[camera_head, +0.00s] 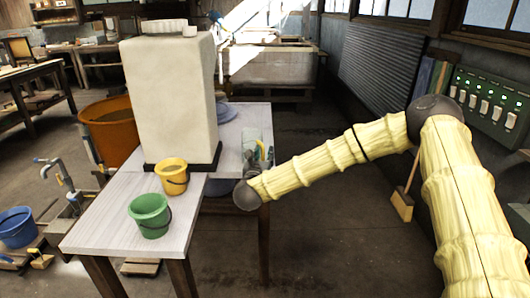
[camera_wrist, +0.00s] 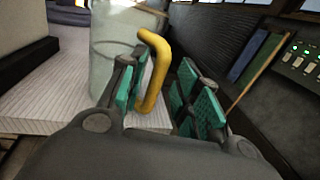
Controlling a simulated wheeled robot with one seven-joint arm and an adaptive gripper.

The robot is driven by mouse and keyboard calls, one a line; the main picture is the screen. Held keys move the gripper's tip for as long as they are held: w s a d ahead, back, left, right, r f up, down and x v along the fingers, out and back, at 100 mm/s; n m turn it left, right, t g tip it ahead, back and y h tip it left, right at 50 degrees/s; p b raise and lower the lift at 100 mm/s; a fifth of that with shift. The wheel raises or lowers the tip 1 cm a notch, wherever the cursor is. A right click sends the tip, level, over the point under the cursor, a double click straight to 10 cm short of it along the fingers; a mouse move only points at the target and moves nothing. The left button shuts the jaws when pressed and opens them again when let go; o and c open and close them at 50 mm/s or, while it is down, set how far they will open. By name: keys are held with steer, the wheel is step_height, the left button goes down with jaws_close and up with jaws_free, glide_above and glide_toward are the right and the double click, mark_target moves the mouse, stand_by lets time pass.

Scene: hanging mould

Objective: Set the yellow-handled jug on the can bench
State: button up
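The yellow-handled jug (camera_head: 257,137) is clear and stands near the right edge of the pale table (camera_head: 105,217). In the wrist view the jug's greenish, see-through body (camera_wrist: 110,50) is at the upper left. Its yellow handle (camera_wrist: 157,62) faces my gripper (camera_wrist: 160,88). My gripper is open, with green-padded fingers on either side of the handle and a visible gap at the right finger. In the head view my gripper (camera_head: 256,166) is at the jug, partly hiding it. I cannot tell which bench is the can bench.
A tall cream block (camera_head: 170,95) stands on the pale table, with a yellow bucket (camera_head: 172,177) and a green bucket (camera_head: 149,216) in front. An orange tub (camera_head: 113,130) stands behind. A switch panel (camera_head: 488,100) is on the right wall. Floor right of the table is mostly clear.

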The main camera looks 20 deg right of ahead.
steer(key=v, duration=0.8)
steer(key=shift+s, duration=0.4)
